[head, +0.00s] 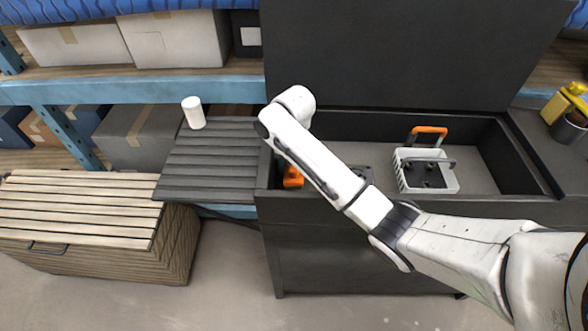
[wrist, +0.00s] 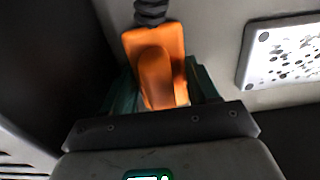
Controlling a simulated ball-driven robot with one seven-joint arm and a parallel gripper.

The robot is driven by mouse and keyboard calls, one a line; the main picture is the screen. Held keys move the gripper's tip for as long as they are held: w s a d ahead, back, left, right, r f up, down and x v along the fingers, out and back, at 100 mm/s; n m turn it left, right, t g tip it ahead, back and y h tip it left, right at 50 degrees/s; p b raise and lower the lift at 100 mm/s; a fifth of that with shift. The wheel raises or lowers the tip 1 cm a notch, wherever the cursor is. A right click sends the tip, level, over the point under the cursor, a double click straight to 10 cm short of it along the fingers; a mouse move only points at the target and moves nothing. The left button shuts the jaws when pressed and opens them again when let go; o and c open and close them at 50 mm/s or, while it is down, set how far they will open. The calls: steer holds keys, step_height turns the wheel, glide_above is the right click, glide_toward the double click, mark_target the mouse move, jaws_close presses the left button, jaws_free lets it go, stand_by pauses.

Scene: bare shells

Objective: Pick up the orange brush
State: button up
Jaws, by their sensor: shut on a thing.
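An orange piece with a dark ridged part at its far end, which fits the orange brush (wrist: 172,45), sits between the two dark green fingers of my gripper (wrist: 160,88) in the wrist view. The fingers are shut on it. In the head view an orange part of it (head: 293,176) shows inside the left end of the black chest, left of my arm. My arm hides the gripper and most of the brush there. How far it is above the chest floor cannot be told.
The open black chest (head: 467,204) has walls close around my gripper. A white basket (head: 402,178) stands inside, with an orange-handled thing (head: 428,130) by it. A slatted dark table (head: 212,160) with a white cylinder (head: 193,112) and a wooden box (head: 80,215) stand left.

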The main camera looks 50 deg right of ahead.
step_height(320, 180, up, 18)
steer(key=p, duration=1)
steer(key=o, duration=0.5)
steer(key=c, duration=0.3)
steer(key=shift+w, duration=0.1)
